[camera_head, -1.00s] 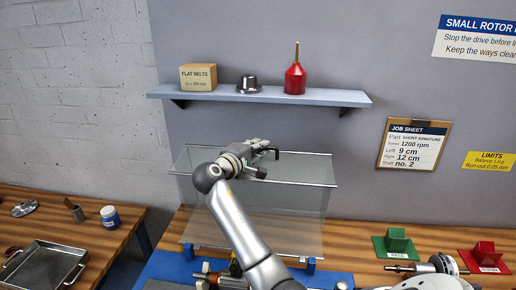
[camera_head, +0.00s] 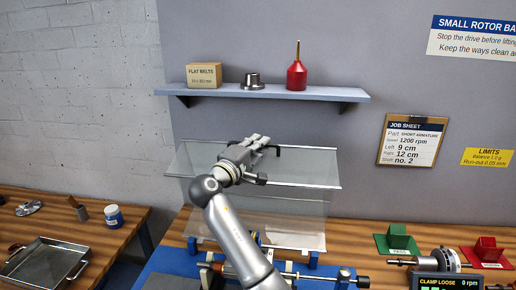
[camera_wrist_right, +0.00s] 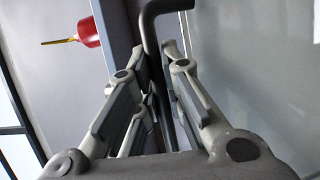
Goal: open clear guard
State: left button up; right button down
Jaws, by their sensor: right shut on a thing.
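The clear guard (camera_head: 310,172) stands over the blue machine at the centre of the head view, its upper panel sloping between two light rails. Its black bent handle (camera_head: 277,150) is at the upper rail; it also shows in the right wrist view (camera_wrist_right: 152,32). My right gripper (camera_head: 262,142) is at this handle, shut on it, with the rod passing between the fingers in the wrist view. My arm covers part of the guard's front panel and the machine below. How far the guard is raised is hard to tell. My left gripper is not in view.
A shelf (camera_head: 330,93) above holds a box (camera_head: 204,76), a metal part (camera_head: 252,81) and a red bottle (camera_head: 297,75). Green (camera_head: 397,242) and red (camera_head: 487,250) stands and a display (camera_head: 446,282) are right. A tray (camera_head: 45,264) is on the left bench.

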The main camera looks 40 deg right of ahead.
jog(key=c, duration=1.9)
grip_release()
jog(key=shift+a+f, duration=0.1)
jog(key=shift+o, duration=1.1)
jog(key=shift+s, duration=0.1)
jog(key=shift+o, duration=0.8)
jog(key=shift+a, duration=0.25)
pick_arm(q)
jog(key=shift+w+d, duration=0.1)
pick_arm(e)
jog(key=v, duration=1.1)
jog(key=shift+a, duration=0.3)
jog(key=shift+s, duration=0.1)
jog(key=shift+f, duration=0.15)
